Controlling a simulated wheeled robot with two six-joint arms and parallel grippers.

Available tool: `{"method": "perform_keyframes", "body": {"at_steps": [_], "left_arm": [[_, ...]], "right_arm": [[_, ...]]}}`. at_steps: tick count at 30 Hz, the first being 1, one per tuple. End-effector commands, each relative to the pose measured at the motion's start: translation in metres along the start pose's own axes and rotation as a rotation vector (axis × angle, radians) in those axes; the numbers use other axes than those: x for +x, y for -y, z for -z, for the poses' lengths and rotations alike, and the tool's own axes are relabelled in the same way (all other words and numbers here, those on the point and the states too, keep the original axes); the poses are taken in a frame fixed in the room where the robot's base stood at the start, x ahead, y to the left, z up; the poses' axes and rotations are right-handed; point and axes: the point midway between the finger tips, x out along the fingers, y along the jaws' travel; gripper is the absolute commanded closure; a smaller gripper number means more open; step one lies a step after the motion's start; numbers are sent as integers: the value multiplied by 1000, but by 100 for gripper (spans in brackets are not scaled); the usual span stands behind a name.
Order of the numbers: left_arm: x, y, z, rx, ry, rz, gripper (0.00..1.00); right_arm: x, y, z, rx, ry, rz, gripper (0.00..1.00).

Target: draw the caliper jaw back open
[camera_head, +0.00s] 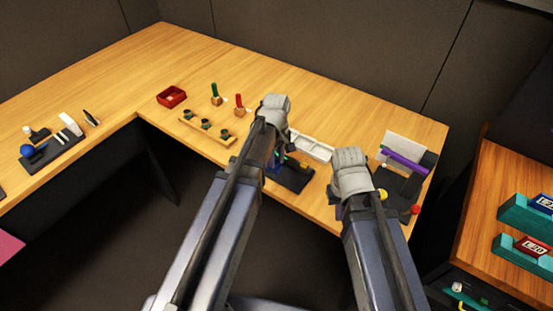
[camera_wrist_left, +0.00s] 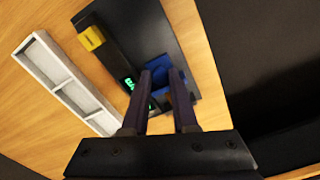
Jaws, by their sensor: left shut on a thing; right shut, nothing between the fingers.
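The caliper lies on a dark base plate (camera_wrist_left: 158,28), which also shows in the head view (camera_head: 296,180). In the left wrist view it has a black bar with a yellow block (camera_wrist_left: 91,38) at one end, a lit green readout (camera_wrist_left: 129,83) and a blue sliding part (camera_wrist_left: 178,77). My left gripper (camera_wrist_left: 160,78) is shut on the blue part, its fingers on either side. The fingers hide part of the readout and slider. In the head view my right gripper (camera_head: 338,210) is shut and empty near the table's front edge, mostly hidden by its own wrist.
A white compartment tray (camera_wrist_left: 68,84) lies beside the caliper, also in the head view (camera_head: 312,149). A wooden strip with dark knobs (camera_head: 206,128) and a red box (camera_head: 172,97) stand to the left. A dark panel with a purple bar (camera_head: 404,160) is at the right.

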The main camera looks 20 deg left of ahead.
Motion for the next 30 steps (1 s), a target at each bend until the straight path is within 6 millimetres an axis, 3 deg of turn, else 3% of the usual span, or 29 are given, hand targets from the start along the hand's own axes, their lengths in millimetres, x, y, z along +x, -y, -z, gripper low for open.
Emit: {"method": "perform_keyframes", "body": {"at_steps": [14, 20, 26, 27, 30], "left_arm": [[0, 0, 0, 0, 0, 0, 100], [0, -6, -16, 3, 0, 0, 100], [0, -7, -17, 1, 4, -1, 100], [0, -7, -17, 2, 5, -1, 72], [0, -6, -16, 1, 4, -1, 61]], "right_arm": [[0, 0, 0, 0, 0, 0, 100], [0, 0, 0, 0, 0, 0, 100], [0, 0, 0, 0, 0, 0, 100], [0, 0, 0, 0, 0, 0, 100], [0, 0, 0, 0, 0, 0, 100]]}}
